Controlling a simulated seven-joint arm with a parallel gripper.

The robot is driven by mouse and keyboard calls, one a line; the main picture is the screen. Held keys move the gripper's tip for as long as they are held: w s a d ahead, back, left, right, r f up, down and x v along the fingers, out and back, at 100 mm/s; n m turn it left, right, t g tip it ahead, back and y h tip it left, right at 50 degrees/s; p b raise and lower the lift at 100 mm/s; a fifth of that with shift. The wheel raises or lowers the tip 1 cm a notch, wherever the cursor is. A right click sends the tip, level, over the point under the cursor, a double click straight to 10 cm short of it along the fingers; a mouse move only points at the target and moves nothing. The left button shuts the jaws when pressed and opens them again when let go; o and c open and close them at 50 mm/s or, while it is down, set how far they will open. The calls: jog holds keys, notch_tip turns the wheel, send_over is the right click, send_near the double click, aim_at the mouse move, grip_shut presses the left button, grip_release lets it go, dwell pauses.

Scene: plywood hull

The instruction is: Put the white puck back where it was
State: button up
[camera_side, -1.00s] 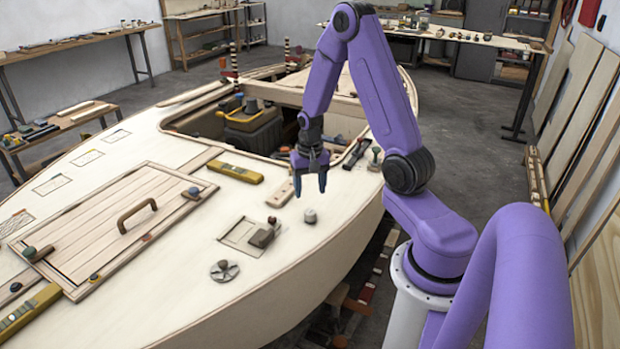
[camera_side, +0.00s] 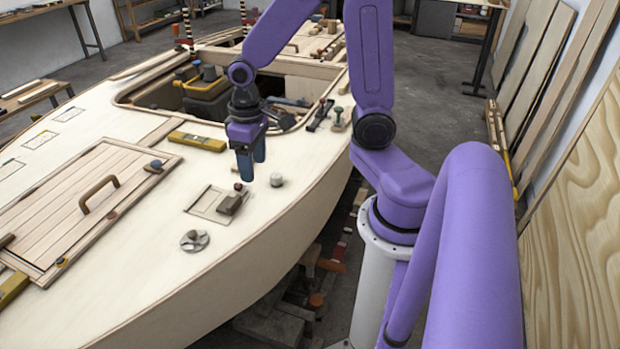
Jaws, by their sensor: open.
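A small pale, whitish-grey round piece (camera_side: 276,181), the likeliest white puck, stands on the pale plywood deck near its right edge. My gripper (camera_side: 252,172) is above the deck just left of that piece, pointing down. Its two blue-purple fingers look slightly apart and open, with nothing visible between them. The fingers and the piece look close but apart. No mark shows where the puck was before.
A dark block (camera_side: 231,204) sits by a rectangular outline left of the piece, with a small red-brown knob (camera_side: 238,186) near it. A grey round fitting (camera_side: 194,240) lies nearer. A yellow level (camera_side: 197,141) lies behind left, before the open cockpit. Bare deck lies in front.

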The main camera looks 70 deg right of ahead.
jog(key=s+a+r+n, duration=0.2)
jog(key=s+n, duration=0.3)
jog(key=s, duration=0.3)
jog(key=s+a+r+n, duration=0.3)
jog(key=s+a+n, duration=0.2)
jog(key=s, duration=0.3)
jog(key=shift+a+n, duration=0.15)
jog(key=shift+n, duration=0.45)
jog(key=shift+w, duration=0.1)
